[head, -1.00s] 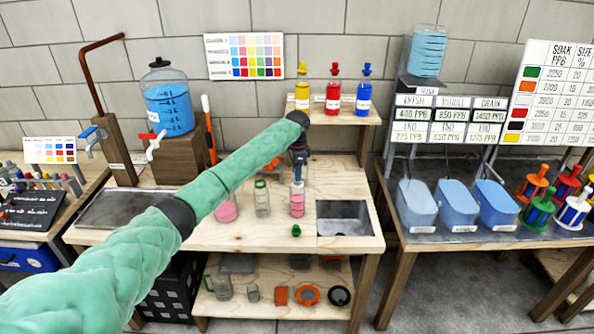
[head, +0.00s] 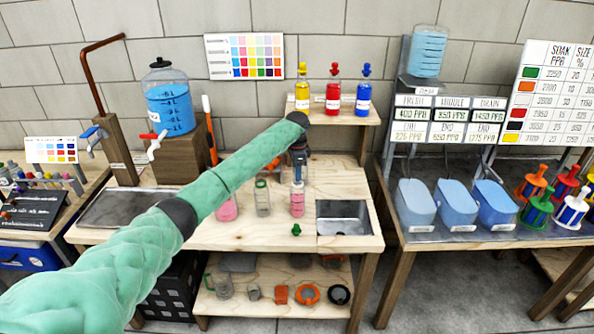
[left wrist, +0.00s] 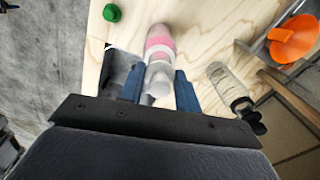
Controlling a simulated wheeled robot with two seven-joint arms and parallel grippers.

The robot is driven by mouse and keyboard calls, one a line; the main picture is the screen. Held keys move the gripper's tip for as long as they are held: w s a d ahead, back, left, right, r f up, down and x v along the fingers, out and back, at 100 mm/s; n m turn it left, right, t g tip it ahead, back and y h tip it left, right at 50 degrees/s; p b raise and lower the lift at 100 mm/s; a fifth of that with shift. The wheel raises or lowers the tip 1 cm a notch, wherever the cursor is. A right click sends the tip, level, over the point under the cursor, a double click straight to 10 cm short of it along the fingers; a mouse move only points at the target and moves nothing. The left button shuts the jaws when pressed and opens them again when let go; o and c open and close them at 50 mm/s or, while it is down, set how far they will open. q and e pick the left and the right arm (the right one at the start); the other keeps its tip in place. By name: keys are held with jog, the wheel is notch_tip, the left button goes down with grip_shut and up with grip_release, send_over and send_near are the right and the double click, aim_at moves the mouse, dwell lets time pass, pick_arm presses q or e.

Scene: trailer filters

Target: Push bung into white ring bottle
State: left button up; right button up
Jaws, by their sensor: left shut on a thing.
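The white ring bottle (head: 297,205) stands upright on the wooden bench and holds pink liquid. In the left wrist view the bottle (left wrist: 160,40) lies straight ahead of the fingers, with a pale ring near its mouth. My left gripper (head: 298,168) is directly above the bottle, pointing down. My right gripper is not in view.
A clear bottle with a green ring (head: 262,200) and another pink bottle (head: 227,210) stand to the left. A green bung (head: 296,230) lies in front. A steel sink (head: 343,226) is to the right. Yellow, red and blue bottles stand on a raised shelf (head: 330,116) behind.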

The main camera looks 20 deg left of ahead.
pick_arm(q)
jog(key=shift+s+f, duration=0.25)
jog(key=shift+f, duration=0.35)
jog(key=o, duration=1.5)
jog(key=shift+w+f, duration=0.1)
jog(key=shift+w, duration=0.25)
jog(key=shift+s+r+p, duration=0.15)
jog(key=shift+r+p, duration=0.25)
jog(key=shift+r, duration=0.4)
jog(key=shift+r+p, duration=0.5)
jog(key=shift+r, duration=0.05)
jog(key=shift+r+p, duration=1.85)
jog(key=shift+r, duration=0.65)
